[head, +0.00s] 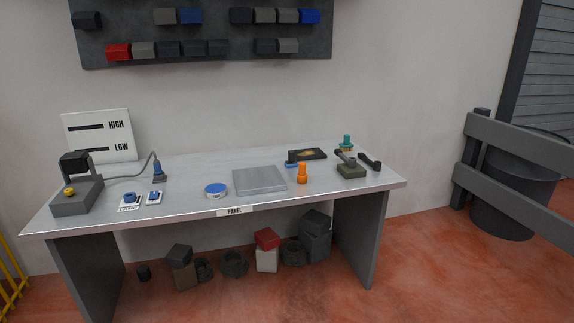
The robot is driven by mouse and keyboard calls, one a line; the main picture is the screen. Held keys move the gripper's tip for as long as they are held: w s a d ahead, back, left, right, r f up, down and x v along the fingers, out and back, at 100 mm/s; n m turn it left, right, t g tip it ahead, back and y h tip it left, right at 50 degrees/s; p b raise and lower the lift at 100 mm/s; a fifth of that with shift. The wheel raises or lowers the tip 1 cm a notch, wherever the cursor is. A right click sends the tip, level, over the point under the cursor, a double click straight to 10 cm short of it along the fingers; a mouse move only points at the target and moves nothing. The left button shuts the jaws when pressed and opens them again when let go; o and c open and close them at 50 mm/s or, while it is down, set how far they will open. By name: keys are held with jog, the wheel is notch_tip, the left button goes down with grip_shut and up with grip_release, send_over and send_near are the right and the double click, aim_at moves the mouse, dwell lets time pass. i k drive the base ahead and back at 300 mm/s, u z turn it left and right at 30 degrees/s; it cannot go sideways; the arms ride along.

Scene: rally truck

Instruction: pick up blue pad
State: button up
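A flat round blue pad (216,190) with a pale top and a blue rim lies on the workbench (190,205), left of the grey square plate (260,180). Two small blue pieces on white cards (130,201) also lie on the bench, further left; the second is beside the first (154,198). Which of these blue things the task names I cannot tell for sure. My gripper is not in view.
A grey device with a yellow button (75,190) stands at the bench's left end. An orange bottle-like object (302,174), a dark tray (307,155) and a green-grey tool (351,168) are at the right. A grey railing (515,140) stands right of the bench.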

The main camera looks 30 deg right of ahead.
aim_at(292, 163)
jog(key=z, duration=0.05)
jog(key=i, duration=1)
